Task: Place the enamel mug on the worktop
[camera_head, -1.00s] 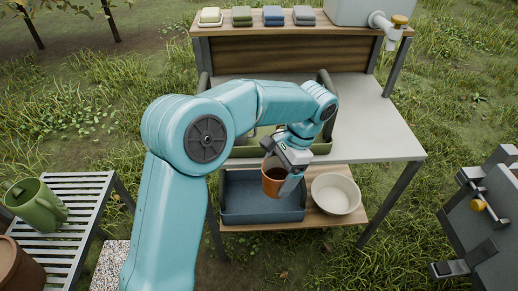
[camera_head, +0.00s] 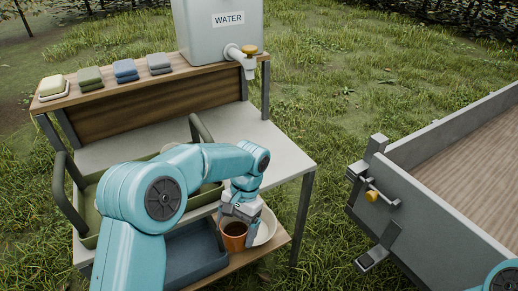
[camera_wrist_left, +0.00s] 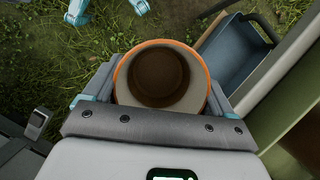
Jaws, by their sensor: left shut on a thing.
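The enamel mug (camera_head: 234,237) is orange outside and pale inside, with a dark brown bottom. I cannot tell whether that is liquid. My left gripper (camera_head: 240,222) is shut on the mug, which hangs roughly upright in front of the worktop's front edge, below its height. In the left wrist view the mug (camera_wrist_left: 162,50) sits mouth towards the camera, between the two jaws. The worktop (camera_head: 262,138) is a pale grey surface, bare on its right part. My right gripper is not in view.
A green tray with tall handles (camera_head: 60,190) stands on the worktop's left. The lower shelf holds a blue tray (camera_head: 190,262) and a white bowl (camera_head: 268,228). Folded cloths (camera_head: 125,72) and a water tank (camera_head: 215,40) are on the upper shelf. A grey trailer (camera_head: 400,190) stands right.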

